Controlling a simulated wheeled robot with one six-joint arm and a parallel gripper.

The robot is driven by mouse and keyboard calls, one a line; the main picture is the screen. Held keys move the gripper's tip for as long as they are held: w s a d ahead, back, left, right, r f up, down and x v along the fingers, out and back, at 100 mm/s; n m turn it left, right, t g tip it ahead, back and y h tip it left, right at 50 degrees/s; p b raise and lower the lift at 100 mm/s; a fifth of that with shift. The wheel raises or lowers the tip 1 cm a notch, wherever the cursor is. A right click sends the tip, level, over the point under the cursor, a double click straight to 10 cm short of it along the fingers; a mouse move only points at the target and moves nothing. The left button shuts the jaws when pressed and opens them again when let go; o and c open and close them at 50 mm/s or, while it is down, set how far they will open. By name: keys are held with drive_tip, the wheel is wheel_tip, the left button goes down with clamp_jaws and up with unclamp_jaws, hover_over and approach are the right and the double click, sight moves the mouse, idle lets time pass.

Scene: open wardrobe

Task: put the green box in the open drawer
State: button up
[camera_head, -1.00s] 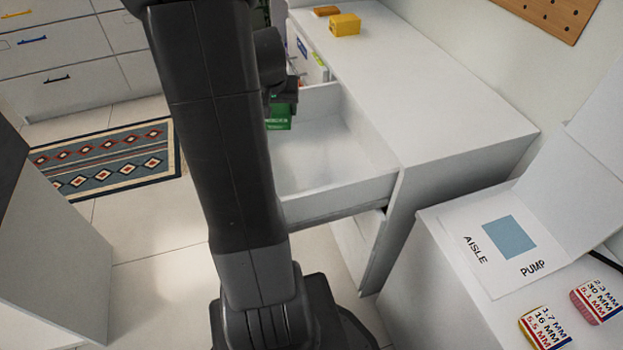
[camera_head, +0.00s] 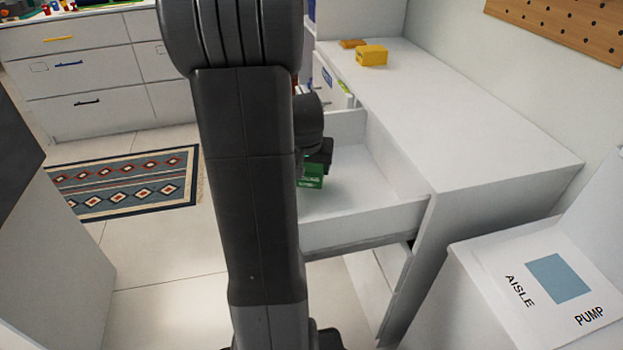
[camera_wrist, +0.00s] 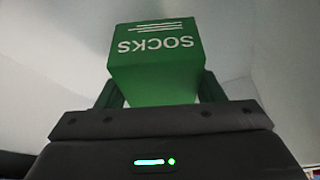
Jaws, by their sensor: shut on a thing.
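The green box (camera_head: 311,177) is held by my gripper (camera_head: 318,165) over the open drawer (camera_head: 365,216), inside its outline in the head view. In the wrist view the green box (camera_wrist: 158,62) fills the space between the two fingers (camera_wrist: 160,92), with "SOCKS" in white, upside down in the picture. My gripper is shut on it. My arm hides the left part of the drawer. The bare part of the drawer floor that shows is white and empty. Whether the box touches the drawer floor cannot be told.
A yellow box (camera_head: 371,55) and an orange item (camera_head: 352,43) sit on the white cabinet top (camera_head: 460,130). Another open drawer (camera_head: 331,80) with things in it stands behind. A white box marked "AISLE" and "PUMP" (camera_head: 545,285) is at the right. A patterned rug (camera_head: 125,183) lies left.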

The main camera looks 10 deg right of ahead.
drive_tip(key=shift+f+b, duration=0.35)
drive_tip(key=shift+f, duration=1.15)
drive_tip(key=shift+f, duration=0.15)
drive_tip(key=o, duration=1)
drive_tip(key=shift+r, duration=0.4)
drive_tip(key=p+v, duration=0.4)
drive_tip(key=v, duration=0.7)
drive_tip(key=shift+r, duration=0.25)
drive_tip(key=shift+s, duration=0.1)
